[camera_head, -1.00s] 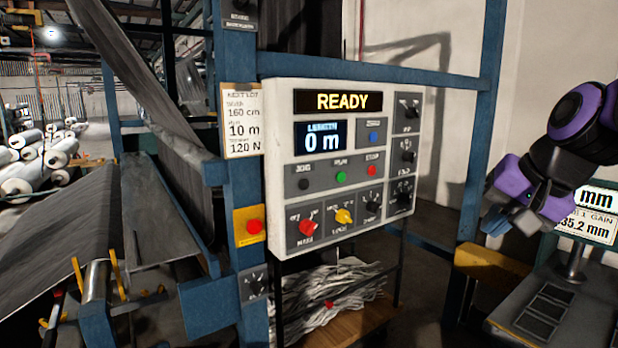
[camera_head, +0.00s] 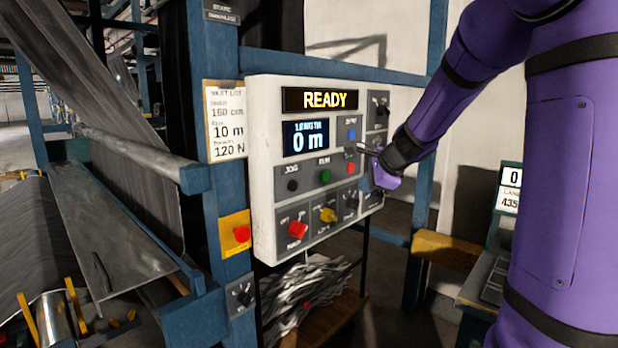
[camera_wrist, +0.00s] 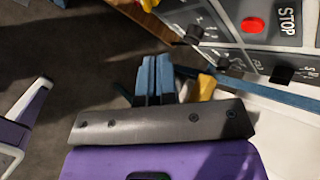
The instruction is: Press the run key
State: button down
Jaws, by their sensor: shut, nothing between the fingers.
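The run key is the round green button (camera_head: 325,176) under the RUN label on the white control panel (camera_head: 262,130). It is in plain view in the head view and I do not make it out in the wrist view. My gripper (camera_head: 368,178) is shut and empty, in front of the panel's right part, to the right of the run key and close to the red STOP button (camera_head: 350,167). The wrist view shows its blue fingers (camera_wrist: 155,78) together, with the red STOP button (camera_wrist: 253,25) beyond them. I cannot tell whether the fingers touch the panel.
A black JOG button (camera_head: 292,185) sits left of the run key and a blue button (camera_head: 351,134) above. Red (camera_head: 298,230) and yellow (camera_head: 328,214) knobs stick out below. The display reads READY (camera_head: 320,99) and 0 m. A blue post (camera_head: 225,190) stands left of the panel.

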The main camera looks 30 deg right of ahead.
jog(key=shift+w+a, duration=0.1)
jog(key=shift+w, duration=0.05)
jog(key=w+a, duration=0.2)
jog(key=w, duration=0.6)
jog(key=shift+a, duration=0.4)
dwell(2.1)
jog(key=shift+w+a, duration=0.15)
jog(key=shift+w, duration=0.25)
jog(key=shift+w+a, duration=0.15)
jog(key=shift+w, duration=0.25)
dwell(0.7)
jog(key=shift+s, duration=0.1)
jog(key=shift+s+d, duration=0.25)
jog(key=shift+s, duration=0.45)
jog(key=shift+s+d, duration=0.3)
jog(key=shift+s, duration=0.5)
jog(key=shift+s+d, duration=0.25)
jog(key=shift+s, duration=0.5)
jog(key=shift+s+d, duration=0.3)
jog(key=shift+s, duration=0.5)
